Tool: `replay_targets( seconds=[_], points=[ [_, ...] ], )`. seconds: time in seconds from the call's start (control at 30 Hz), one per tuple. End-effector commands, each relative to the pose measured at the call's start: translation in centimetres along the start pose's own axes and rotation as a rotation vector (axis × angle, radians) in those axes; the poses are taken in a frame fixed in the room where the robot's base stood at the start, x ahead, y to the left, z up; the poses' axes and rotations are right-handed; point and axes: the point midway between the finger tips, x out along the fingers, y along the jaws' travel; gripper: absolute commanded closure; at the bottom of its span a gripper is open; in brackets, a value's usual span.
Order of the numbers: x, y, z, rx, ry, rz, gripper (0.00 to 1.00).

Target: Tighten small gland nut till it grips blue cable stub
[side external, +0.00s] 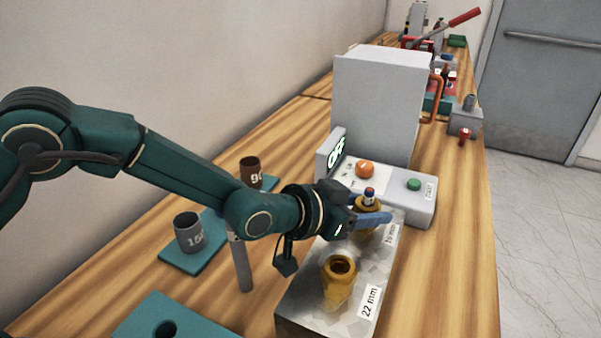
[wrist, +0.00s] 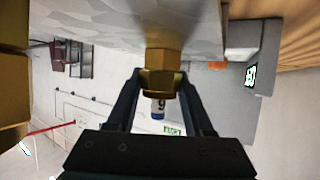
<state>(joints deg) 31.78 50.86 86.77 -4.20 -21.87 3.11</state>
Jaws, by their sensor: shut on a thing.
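The small brass gland nut (side external: 368,205) sits on the grey metal block at the end marked with the smaller label. It also shows large in the wrist view (wrist: 161,82). The cable stub (side external: 369,192) stands out of it, with a blue tip; it also shows in the wrist view (wrist: 157,107). My gripper (side external: 371,217) is shut on the small gland nut, one finger on each side. The fingers hide part of the nut in the side view.
A larger brass gland (side external: 339,281) stands on the near end of the metal block (side external: 302,297), labelled 22 mm. A control box with a green button (side external: 414,184) and an orange button (side external: 365,169) is behind. Grey (side external: 189,233) and brown (side external: 251,172) cups stand left.

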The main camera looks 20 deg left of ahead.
Motion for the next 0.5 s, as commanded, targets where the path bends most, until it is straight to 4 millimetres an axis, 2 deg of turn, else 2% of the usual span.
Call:
replay_targets(
  seconds=[0.5],
  points=[
    [-0.04,0.26,-0.16,0.033,0.005,0.066,1.00]
  ],
)
